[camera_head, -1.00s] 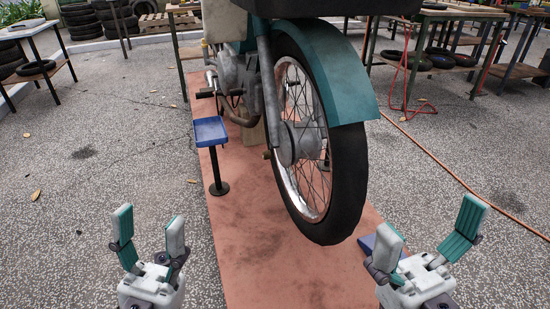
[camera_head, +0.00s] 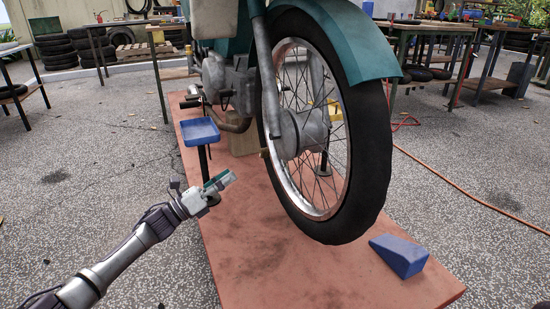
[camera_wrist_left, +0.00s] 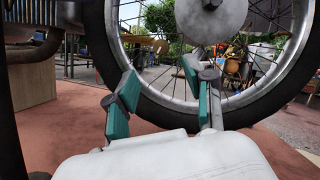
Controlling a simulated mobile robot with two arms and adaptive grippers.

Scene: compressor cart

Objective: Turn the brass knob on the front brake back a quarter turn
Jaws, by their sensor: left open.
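The front brake's grey hub drum (camera_head: 304,132) sits in the middle of the spoked front wheel (camera_head: 372,165). A small brownish piece (camera_head: 265,152), which may be the brass knob, shows at the hub's left; it is too small to be sure. My left gripper (camera_head: 222,183) is left of the wheel and below hub height, apart from it. In the left wrist view my open, empty fingers (camera_wrist_left: 165,88) point toward the wheel, with the round hub (camera_wrist_left: 212,18) above them. My right gripper is out of view.
A blue tray on a stand (camera_head: 201,131) is close behind my left gripper. A blue wedge (camera_head: 400,256) lies right of the wheel on the reddish platform (camera_head: 270,270). An orange hose (camera_head: 470,195) crosses the floor at right. The floor at left is clear.

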